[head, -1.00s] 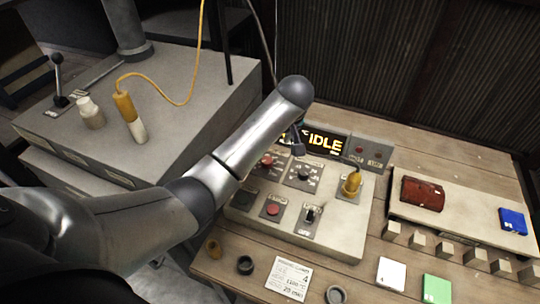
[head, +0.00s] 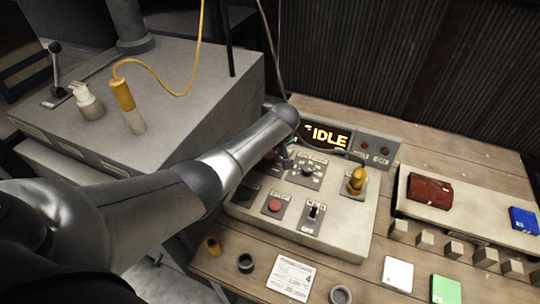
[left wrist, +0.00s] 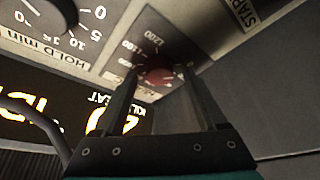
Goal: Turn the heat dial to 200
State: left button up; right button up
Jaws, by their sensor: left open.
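The heat dial (left wrist: 160,74) shows in the left wrist view as a dark red knob on a dark plate with numbers around it; 1200 and 1100 are readable beside it. Where the knob points is not clear. In the head view my left forearm mostly hides this dial. My left gripper (left wrist: 160,105) is open, its two fingers reaching toward the dial with the knob between their tips in the picture. Contact cannot be told. In the head view the left gripper (head: 287,158) is small, low at the back left of the control box. My right gripper is not in view.
The control box (head: 335,236) carries a HOLD min dial (head: 307,170), a red button (head: 274,205), a switch (head: 315,212) and a yellow plug (head: 356,180). A display (head: 329,137) reading IDLE stands behind.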

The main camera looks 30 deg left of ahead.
pick_arm(q)
jog(key=shift+f, duration=0.1)
grip_shut()
dwell(0.7)
